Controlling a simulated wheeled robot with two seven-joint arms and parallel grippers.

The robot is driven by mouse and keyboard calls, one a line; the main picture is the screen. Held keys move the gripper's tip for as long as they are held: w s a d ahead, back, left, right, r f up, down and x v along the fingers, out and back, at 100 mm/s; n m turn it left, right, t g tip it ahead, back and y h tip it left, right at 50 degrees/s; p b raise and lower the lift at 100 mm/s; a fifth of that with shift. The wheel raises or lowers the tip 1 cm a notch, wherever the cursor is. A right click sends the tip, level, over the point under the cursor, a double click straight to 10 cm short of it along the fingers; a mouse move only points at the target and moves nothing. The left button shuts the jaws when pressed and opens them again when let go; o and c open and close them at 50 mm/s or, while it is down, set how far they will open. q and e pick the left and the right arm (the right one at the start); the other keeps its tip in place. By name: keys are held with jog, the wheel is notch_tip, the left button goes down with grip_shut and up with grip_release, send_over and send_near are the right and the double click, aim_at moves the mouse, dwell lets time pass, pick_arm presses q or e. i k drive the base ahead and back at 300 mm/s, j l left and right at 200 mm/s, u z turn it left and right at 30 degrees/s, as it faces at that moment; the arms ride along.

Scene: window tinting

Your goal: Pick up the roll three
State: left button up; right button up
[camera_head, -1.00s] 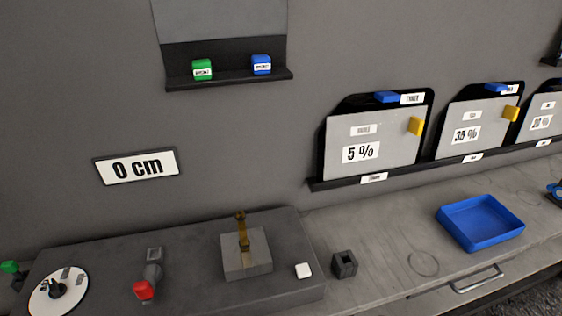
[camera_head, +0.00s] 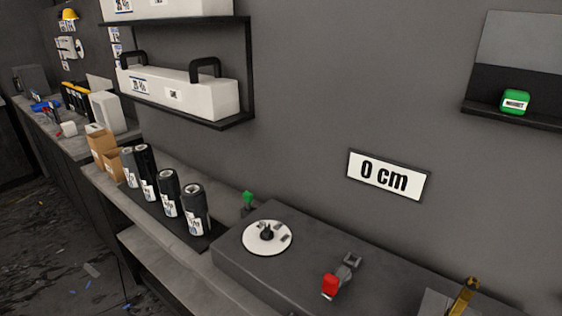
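Several black rolls with white labels stand upright in a row on a dark tray (camera_head: 208,238) on the bench at the left. The nearest roll (camera_head: 195,210) is at the right end. Beside it stands another roll (camera_head: 168,193), then one further back (camera_head: 147,172), and the farthest roll (camera_head: 129,167) at the left end. The labels are too small to read, so I cannot tell which is roll three. Neither of my grippers is in view.
Cardboard boxes (camera_head: 104,148) stand behind the rolls. A wall shelf with a white case (camera_head: 178,90) hangs above. Right of the rolls is a dark console (camera_head: 310,245) with a white dial (camera_head: 267,238) and a red-handled lever (camera_head: 331,285).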

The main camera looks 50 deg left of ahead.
aim_at(169, 184)
jog(key=u, duration=2.35)
jog(key=k+z, duration=0.15)
jog(key=z, duration=1.85)
jog(key=u, duration=2)
